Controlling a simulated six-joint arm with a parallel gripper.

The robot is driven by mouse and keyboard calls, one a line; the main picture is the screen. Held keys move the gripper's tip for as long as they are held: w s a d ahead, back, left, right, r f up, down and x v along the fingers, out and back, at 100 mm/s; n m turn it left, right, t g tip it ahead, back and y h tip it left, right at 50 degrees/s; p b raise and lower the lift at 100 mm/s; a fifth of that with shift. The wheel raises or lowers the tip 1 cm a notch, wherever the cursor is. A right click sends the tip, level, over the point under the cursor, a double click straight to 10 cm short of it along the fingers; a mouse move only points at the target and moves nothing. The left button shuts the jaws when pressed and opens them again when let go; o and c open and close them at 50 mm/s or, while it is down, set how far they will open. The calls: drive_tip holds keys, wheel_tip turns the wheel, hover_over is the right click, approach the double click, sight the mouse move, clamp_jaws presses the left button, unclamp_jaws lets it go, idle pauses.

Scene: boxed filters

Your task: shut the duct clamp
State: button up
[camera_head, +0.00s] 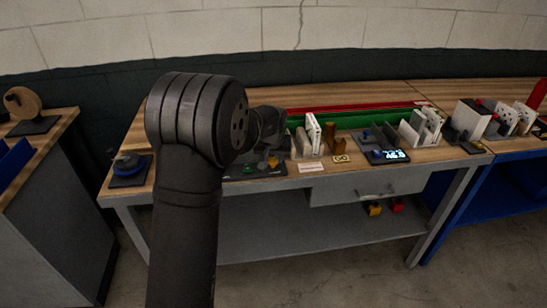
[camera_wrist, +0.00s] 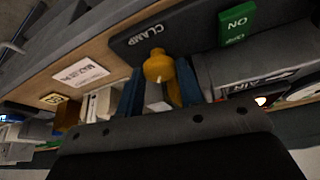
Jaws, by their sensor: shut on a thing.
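The duct clamp shows in the wrist view as a yellow-orange knob (camera_wrist: 158,65) on a dark panel (camera_wrist: 195,28) lettered CLAMP. My gripper (camera_wrist: 160,88) has its two blue fingers on either side of the knob's lower part and is shut on it. A pale piece shows between the fingers below the knob. The exact contact is partly hidden by the fingers. In the head view the small yellow knob (camera_head: 272,161) stands on the dark panel at the bench's front left, and my arm hides much of the area around it.
A green ON label (camera_wrist: 237,20) and a grey box marked AIR (camera_wrist: 260,70) lie right of the knob in the wrist view. A blue round knob (camera_head: 127,163) sits at the bench's left end. White upright plates (camera_head: 313,134) stand close right of my wrist. A drawer (camera_head: 365,188) is below.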

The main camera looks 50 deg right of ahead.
drive_tip(key=m, duration=0.1)
drive_tip(key=m+g, duration=0.1)
drive_tip(key=m, duration=0.2)
drive_tip(key=shift+w+m+g+h, duration=0.25)
drive_tip(key=shift+m+g+h, duration=0.05)
drive_tip(key=shift+g+h, duration=0.1)
drive_tip(key=shift+w+m+g, duration=0.1)
drive_tip(key=shift+m+g, duration=0.4)
drive_tip(key=shift+m, duration=0.8)
drive_tip(key=shift+w+m+g, duration=0.1)
drive_tip(key=shift+m+g, duration=0.4)
drive_tip(key=shift+m, duration=0.8)
